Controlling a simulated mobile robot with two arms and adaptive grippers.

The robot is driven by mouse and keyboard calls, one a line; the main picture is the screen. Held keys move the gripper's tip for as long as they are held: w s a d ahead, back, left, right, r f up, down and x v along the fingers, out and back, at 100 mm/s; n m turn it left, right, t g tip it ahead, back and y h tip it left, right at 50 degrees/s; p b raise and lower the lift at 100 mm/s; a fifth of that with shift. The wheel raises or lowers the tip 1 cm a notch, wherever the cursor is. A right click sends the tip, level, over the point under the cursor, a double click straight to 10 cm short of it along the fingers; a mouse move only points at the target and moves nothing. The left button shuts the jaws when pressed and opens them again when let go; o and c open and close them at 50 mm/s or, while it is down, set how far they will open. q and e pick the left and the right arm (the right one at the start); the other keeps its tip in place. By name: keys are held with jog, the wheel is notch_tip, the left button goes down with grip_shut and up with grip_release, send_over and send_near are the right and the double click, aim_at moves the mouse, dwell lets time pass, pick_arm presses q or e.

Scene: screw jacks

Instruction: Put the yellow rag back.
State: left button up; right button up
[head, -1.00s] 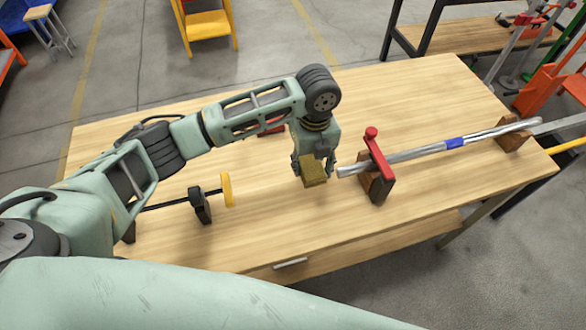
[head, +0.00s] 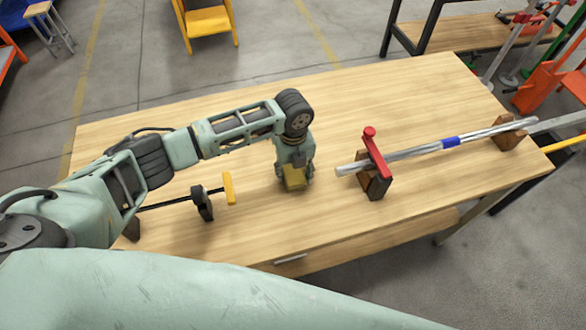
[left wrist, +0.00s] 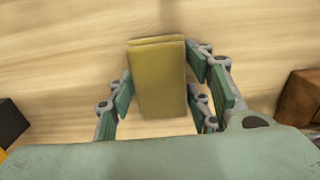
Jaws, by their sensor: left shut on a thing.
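The yellow rag (head: 294,178) is a folded, mustard-coloured block between the fingers of my left gripper (head: 295,175) in the head view. In the left wrist view the rag (left wrist: 160,80) is upright in the picture between the green finger pads of the gripper (left wrist: 165,90). The gripper is shut on it, over the middle of the wooden table (head: 330,110). I cannot tell whether the rag touches the tabletop. My right gripper is not in view.
A steel bar with a blue band (head: 452,143) rests on brown wooden supports, with a red clamp piece (head: 376,155) by its near end. The table's far middle is clear.

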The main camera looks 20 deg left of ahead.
aim_at(293, 170)
pick_arm(q)
jog(key=o, duration=1)
jog(key=shift+f, duration=0.1)
jog(key=shift+r, duration=0.3)
notch_tip(293, 170, up, 12)
jog(key=shift+f+b, duration=0.15)
jog(key=shift+b, duration=0.55)
